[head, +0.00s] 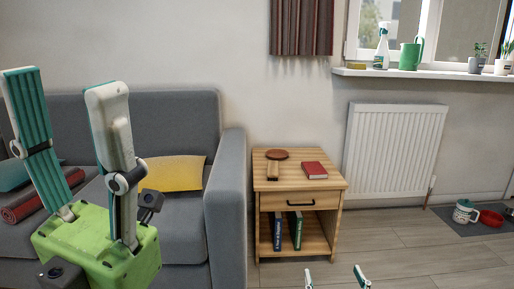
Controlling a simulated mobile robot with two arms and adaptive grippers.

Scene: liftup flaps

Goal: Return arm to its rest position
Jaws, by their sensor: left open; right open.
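My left gripper (66,105) is large and close at the left of the head view. Its two teal and white fingers point up and stand wide apart, with nothing between them. Its green body hides part of the grey sofa. My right gripper (336,279) shows only as two fingertips at the bottom edge, right of the middle. The fingertips are apart and no object shows between them. The rest of the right gripper and its arm are out of the picture.
A grey sofa (229,170) with a yellow cushion (178,174) stands behind my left gripper. A wooden nightstand (300,226) holds a red book (314,170) and shelved books. A white radiator (396,150) hangs under the windowsill (440,76). The floor (400,255) at right is mostly clear.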

